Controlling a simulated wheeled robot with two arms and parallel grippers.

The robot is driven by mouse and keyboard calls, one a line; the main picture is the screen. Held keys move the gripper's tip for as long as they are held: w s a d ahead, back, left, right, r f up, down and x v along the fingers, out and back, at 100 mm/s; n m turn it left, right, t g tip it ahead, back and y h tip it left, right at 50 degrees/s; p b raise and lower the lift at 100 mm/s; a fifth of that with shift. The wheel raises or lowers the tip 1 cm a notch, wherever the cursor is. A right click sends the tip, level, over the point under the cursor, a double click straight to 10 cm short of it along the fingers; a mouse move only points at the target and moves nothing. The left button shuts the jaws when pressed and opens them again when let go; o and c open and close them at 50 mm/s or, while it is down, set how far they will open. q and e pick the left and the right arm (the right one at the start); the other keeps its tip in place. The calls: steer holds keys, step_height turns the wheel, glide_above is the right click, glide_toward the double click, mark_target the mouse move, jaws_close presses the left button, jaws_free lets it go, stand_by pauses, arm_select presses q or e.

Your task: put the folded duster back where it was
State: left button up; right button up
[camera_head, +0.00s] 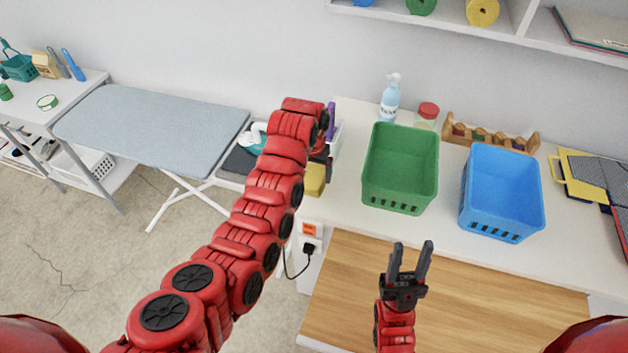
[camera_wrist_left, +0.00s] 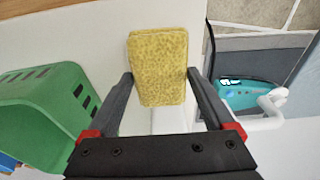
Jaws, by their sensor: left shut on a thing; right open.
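The folded duster (camera_head: 315,180) is a yellow, speckled, flat pad. My left gripper (camera_head: 321,158) is shut on it at the left end of the white counter (camera_head: 345,205). In the left wrist view the duster (camera_wrist_left: 158,52) is between the two fingers of the left gripper (camera_wrist_left: 160,80). I cannot tell whether the duster touches the counter. My red left arm hides part of the counter's left end. My right gripper (camera_head: 410,262) is open and empty, low over the wooden front.
A green basket (camera_head: 400,185) and a blue basket (camera_head: 500,205) stand right of the duster. A spray bottle (camera_head: 390,98), a jar (camera_head: 427,115) and a wooden rack (camera_head: 490,138) are behind. A teal and white object (camera_head: 256,135) lies left, near an ironing board (camera_head: 150,125).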

mark_target(314, 176)
arm_select(q)
steer(key=shift+f+p, duration=0.2)
steer(key=shift+p, duration=0.2)
step_height(314, 176, down, 2)
steer(key=shift+f+p, duration=0.1)
steer(key=shift+p, duration=0.7)
steer(key=shift+f, duration=0.4)
steer(key=shift+w+f, duration=0.1)
steer(key=shift+f, duration=0.2)
steer(key=o, duration=0.9)
steer(key=shift+r, duration=0.1)
